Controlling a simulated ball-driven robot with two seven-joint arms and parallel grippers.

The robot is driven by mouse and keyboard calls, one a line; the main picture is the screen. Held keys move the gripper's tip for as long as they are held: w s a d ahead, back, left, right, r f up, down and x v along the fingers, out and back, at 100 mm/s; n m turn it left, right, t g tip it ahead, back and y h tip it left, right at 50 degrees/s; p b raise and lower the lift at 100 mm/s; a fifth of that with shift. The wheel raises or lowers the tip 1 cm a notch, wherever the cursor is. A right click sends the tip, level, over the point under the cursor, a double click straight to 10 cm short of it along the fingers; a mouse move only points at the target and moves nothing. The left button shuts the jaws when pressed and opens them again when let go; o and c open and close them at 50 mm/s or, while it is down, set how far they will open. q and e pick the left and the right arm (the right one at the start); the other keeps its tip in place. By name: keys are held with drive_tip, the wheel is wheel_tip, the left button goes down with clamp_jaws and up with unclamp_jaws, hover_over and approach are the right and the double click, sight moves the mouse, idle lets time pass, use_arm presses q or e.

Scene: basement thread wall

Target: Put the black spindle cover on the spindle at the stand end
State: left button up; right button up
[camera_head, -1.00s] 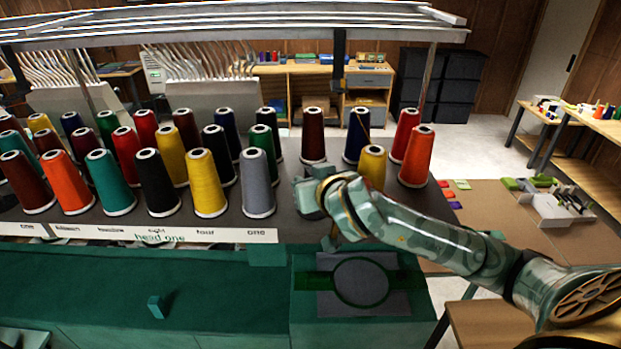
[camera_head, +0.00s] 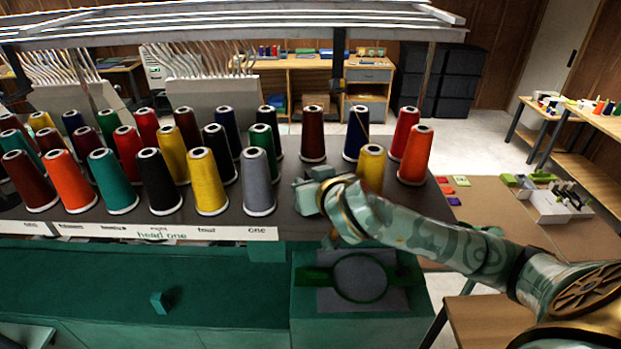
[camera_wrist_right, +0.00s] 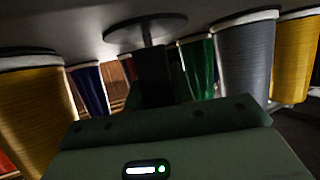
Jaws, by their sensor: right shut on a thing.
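My right gripper (camera_head: 308,193) is low over the dark thread stand (camera_head: 285,222), in the gap between the grey cone (camera_head: 258,182) and the short yellow cone (camera_head: 370,168). It is shut on a dark, block-like piece, taken as the black spindle cover (camera_wrist_right: 153,78), which shows in the right wrist view. A dark round disc (camera_wrist_right: 145,30), apparently the spindle's base, shows just beyond it in that view, close to the stand. I cannot tell whether the cover touches the spindle. In the head view the gripper hides both. My left gripper is not in view.
Rows of thread cones fill the stand to the left, with the orange cone (camera_head: 416,156) at the right. The grey cone stands close beside the gripper in the wrist view (camera_wrist_right: 245,65). A metal rail (camera_head: 230,22) runs overhead. A small teal block (camera_head: 160,302) lies in front.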

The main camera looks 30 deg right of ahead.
drive_tip(key=shift+f, duration=0.35)
idle(0.3)
drive_tip(key=o, duration=1)
